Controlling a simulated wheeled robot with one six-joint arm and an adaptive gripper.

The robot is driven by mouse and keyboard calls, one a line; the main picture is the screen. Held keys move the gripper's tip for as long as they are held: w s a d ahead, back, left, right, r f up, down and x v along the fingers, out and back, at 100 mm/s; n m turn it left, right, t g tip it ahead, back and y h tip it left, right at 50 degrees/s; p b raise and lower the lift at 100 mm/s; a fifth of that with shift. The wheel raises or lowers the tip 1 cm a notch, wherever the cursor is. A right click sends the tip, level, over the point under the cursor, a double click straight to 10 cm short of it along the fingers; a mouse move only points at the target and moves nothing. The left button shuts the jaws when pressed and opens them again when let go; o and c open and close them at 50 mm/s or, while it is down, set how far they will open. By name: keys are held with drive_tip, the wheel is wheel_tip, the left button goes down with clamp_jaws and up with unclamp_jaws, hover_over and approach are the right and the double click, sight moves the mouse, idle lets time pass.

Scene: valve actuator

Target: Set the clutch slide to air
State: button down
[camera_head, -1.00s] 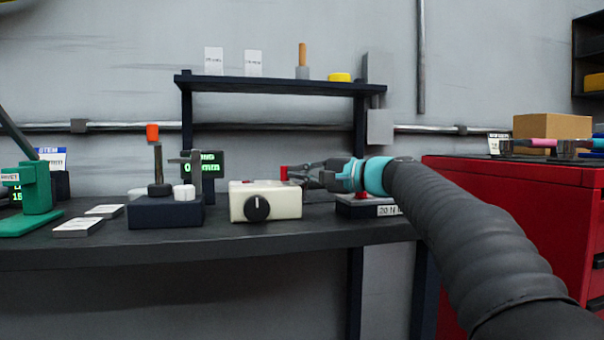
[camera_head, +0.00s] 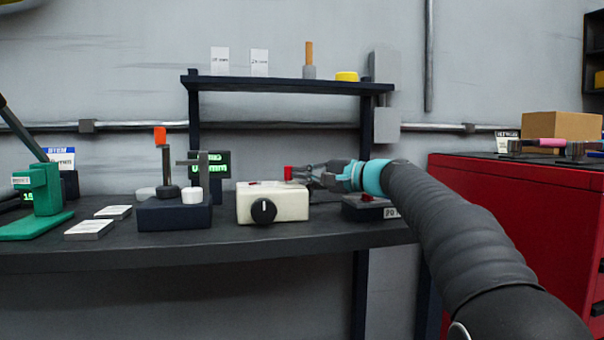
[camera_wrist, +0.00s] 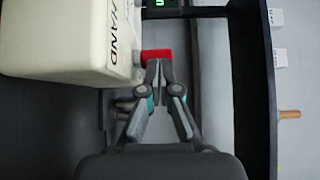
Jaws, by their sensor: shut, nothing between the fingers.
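The cream box (camera_head: 272,205) stands on the bench with a black round knob (camera_head: 264,211) on its front. A red slide block (camera_head: 288,172) stands up at its top, toward the right rear. In the wrist view the cream box (camera_wrist: 60,40) bears the word HAND, and the red block (camera_wrist: 157,54) sticks out beside it. My gripper (camera_wrist: 159,64) is shut with nothing between its fingers. Its tips are right at the red block, touching or nearly so. In the head view my gripper (camera_head: 304,171) comes in from the right of the block. Any AIR marking is out of sight.
A dark fixture (camera_head: 173,213) with a post stands left of the box. A low unit with a red button (camera_head: 367,197) sits under my wrist. A shelf (camera_head: 285,84) spans behind. A red cabinet (camera_head: 520,220) stands at the right.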

drive_tip(key=b+v, duration=0.1)
drive_tip(key=v, duration=1.2)
drive_tip(key=shift+s+d+r, duration=0.1)
drive_tip(key=shift+d+r, duration=0.05)
drive_tip(key=shift+d, duration=0.2)
